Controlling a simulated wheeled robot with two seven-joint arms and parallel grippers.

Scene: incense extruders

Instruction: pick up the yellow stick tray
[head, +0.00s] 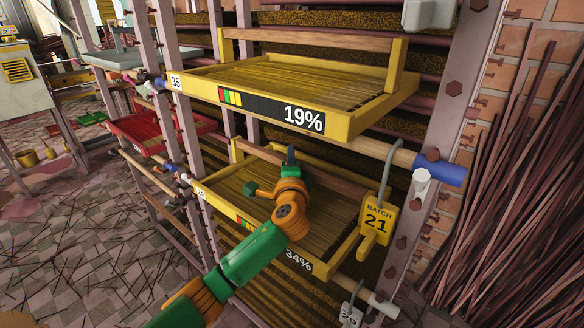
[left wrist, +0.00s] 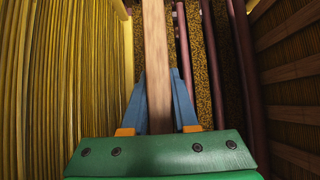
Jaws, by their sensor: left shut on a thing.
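Two yellow trays of thin sticks sit one above the other on the rack. The upper tray (head: 344,126) is marked 19%. The lower tray (head: 212,202) is marked 34% and is partly covered by my left arm. My left gripper (head: 290,156) reaches over the lower tray to the wooden bar (head: 256,151) at its back. In the left wrist view, the blue fingers of my left gripper (left wrist: 158,98) are shut around the wooden bar (left wrist: 155,50), with sticks to the left. My right gripper is out of view.
The upper tray hangs close above my left gripper. Metal posts (head: 164,45) stand left and right. A yellow tag reading BATCH 21 (head: 377,219) hangs at the lower tray's right. A red tray (head: 135,132) sits behind on the left, and long dark sticks (head: 520,190) lean at the right.

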